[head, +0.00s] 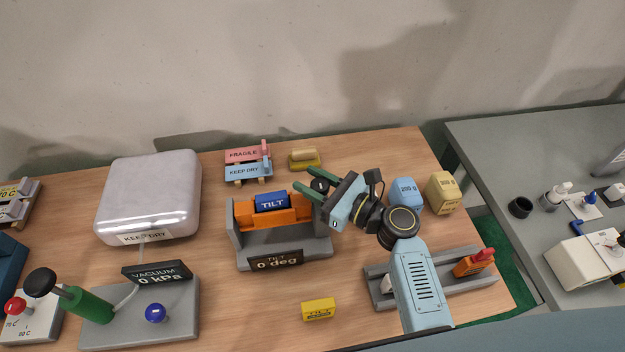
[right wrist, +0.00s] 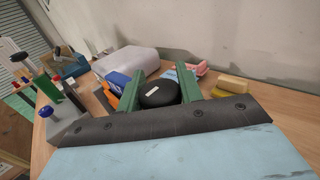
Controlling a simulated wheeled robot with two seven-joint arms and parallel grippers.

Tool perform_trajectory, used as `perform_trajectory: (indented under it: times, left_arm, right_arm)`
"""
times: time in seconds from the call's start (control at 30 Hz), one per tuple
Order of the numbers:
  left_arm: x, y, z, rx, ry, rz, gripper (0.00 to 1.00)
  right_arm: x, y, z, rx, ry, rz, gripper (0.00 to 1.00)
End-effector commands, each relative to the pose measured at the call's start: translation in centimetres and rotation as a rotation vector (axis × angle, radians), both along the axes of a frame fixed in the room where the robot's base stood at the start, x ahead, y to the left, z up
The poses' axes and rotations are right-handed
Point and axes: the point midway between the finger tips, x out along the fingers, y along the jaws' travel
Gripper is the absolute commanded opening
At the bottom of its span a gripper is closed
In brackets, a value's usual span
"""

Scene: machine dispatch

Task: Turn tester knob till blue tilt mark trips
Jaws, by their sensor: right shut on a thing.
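The tilt tester (head: 285,248) stands in the middle of the wooden table, a grey stand with an orange cradle (head: 290,216). A blue block marked TILT (head: 271,202) sits in the cradle and looks about level. The tester's display (head: 275,261) reads 0 deg. My right gripper (head: 317,186) is at the tester's right side, its green fingers shut on the black knob (head: 320,185). In the right wrist view the round black knob (right wrist: 160,93) with a small white mark sits between the fingers. My left gripper is not in view.
A yellow tilt block (head: 318,309) lies in front of the tester. A vacuum unit (head: 180,315) and silver case (head: 150,198) stand left. FRAGILE and KEEP DRY blocks (head: 247,163) are behind. Blue (head: 405,194) and yellow (head: 442,192) weights and a grey rail (head: 465,288) are right.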

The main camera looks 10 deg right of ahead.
Motion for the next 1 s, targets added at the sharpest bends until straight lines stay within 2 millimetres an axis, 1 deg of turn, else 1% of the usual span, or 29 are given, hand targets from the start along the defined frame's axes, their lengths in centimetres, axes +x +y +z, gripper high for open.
perform_trajectory:
  times: [0.17, 0.37, 0.67, 1.0]
  left_arm:
    - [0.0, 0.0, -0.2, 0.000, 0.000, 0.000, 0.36]
    - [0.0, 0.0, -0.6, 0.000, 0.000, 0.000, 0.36]
    - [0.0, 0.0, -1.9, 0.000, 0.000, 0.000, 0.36]
    - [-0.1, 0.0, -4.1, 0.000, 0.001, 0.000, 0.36]
  right_arm:
    - [0.0, 0.0, 0.0, -0.003, -0.002, 0.048, 0.13]
    - [-0.1, 0.1, -0.1, -0.005, -0.002, 0.173, 0.13]
    - [-0.5, 0.3, -0.1, -0.005, -0.003, 0.446, 0.13]
    - [-1.0, 0.4, -0.2, -0.003, -0.003, 0.769, 0.13]
